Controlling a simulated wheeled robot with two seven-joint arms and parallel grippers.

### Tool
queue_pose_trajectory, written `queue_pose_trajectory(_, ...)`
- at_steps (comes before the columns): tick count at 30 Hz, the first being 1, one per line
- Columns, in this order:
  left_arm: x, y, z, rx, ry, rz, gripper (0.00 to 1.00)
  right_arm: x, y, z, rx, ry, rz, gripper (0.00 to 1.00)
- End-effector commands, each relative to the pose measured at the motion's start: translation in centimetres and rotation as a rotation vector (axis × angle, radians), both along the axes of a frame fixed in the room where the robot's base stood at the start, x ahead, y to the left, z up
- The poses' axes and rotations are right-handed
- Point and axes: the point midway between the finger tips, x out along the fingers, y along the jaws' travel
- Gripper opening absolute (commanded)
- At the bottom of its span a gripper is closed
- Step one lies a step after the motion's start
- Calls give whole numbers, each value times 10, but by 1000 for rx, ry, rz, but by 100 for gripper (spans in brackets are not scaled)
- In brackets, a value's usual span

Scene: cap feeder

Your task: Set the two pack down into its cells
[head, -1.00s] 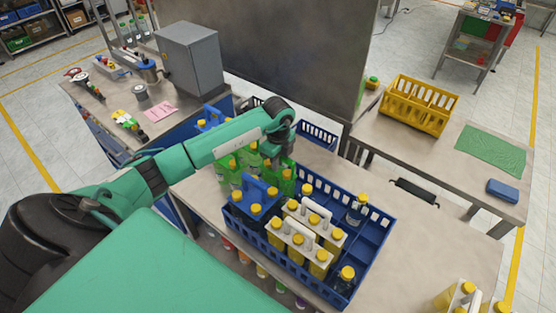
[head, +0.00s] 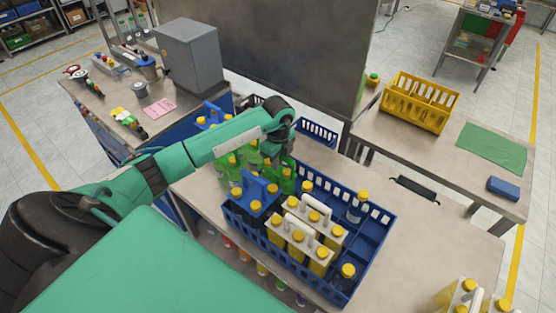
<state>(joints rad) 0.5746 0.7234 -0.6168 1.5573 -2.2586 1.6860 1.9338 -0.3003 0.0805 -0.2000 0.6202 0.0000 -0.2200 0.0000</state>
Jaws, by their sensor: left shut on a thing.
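My left gripper (head: 281,160) is shut on a green-bottle pack (head: 287,179) with yellow caps, at the back-left corner of the blue crate (head: 375,240). The gripper and forearm hide its handle and part of its bottles. I cannot tell whether its base touches the crate floor. The crate holds a blue carrier (head: 258,191) with dark bottles, white-handled packs (head: 308,228) of yellow bottles, and single dark bottles (head: 357,208) at the right and front. Some right-hand cells are empty. My right gripper is not in view.
More green bottles (head: 229,172) stand left of the crate, close to my forearm. Another yellow-bottle pack (head: 463,293) is at the front right. A yellow crate (head: 420,102) and green mat (head: 491,149) lie on the far table.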

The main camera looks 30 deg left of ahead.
Motion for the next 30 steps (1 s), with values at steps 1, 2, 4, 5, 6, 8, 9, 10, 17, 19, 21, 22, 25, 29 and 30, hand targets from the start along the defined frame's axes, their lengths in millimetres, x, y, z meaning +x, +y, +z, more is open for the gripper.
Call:
queue_pose_trajectory(1, 1, 0, -1, 0, -2, 0, 0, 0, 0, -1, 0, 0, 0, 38)
queue_pose_trajectory(2, 1, 0, -1, 0, -2, 0, 0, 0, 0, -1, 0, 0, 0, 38)
queue_pose_trajectory(4, 1, 0, -2, 0, -2, 0, 0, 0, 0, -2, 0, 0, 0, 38)
queue_pose_trajectory(5, 1, 0, -3, 0, -2, 0, 0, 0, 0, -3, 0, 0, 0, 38)
queue_pose_trajectory(6, 1, 0, -3, 0, -2, 0, 20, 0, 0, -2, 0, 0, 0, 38)
queue_pose_trajectory(8, 1, 0, -2, 0, -2, 0, 32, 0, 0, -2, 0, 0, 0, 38)
queue_pose_trajectory(9, 1, 0, -3, 0, -2, 0, 40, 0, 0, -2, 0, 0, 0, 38)
queue_pose_trajectory(10, 0, 0, -3, 0, -2, 0, 42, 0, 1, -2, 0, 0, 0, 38)
queue_pose_trajectory(17, 0, 0, -4, 0, 1, 0, 42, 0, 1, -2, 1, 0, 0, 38)
queue_pose_trajectory(19, 0, 0, -3, 0, 0, 0, 42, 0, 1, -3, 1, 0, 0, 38)
queue_pose_trajectory(21, 1, 0, 2, 0, -2, -1, 42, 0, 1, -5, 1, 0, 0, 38)
queue_pose_trajectory(22, 1, 0, 5, -1, -2, -1, 42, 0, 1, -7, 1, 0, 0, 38)
queue_pose_trajectory(25, 1, 0, 20, 1, -5, -1, 42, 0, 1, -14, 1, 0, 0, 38)
queue_pose_trajectory(29, 1, 1, 49, 0, -7, -1, 42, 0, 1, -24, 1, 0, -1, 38)
queue_pose_trajectory(30, 2, 0, 60, -1, -8, -1, 42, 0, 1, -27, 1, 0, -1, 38)
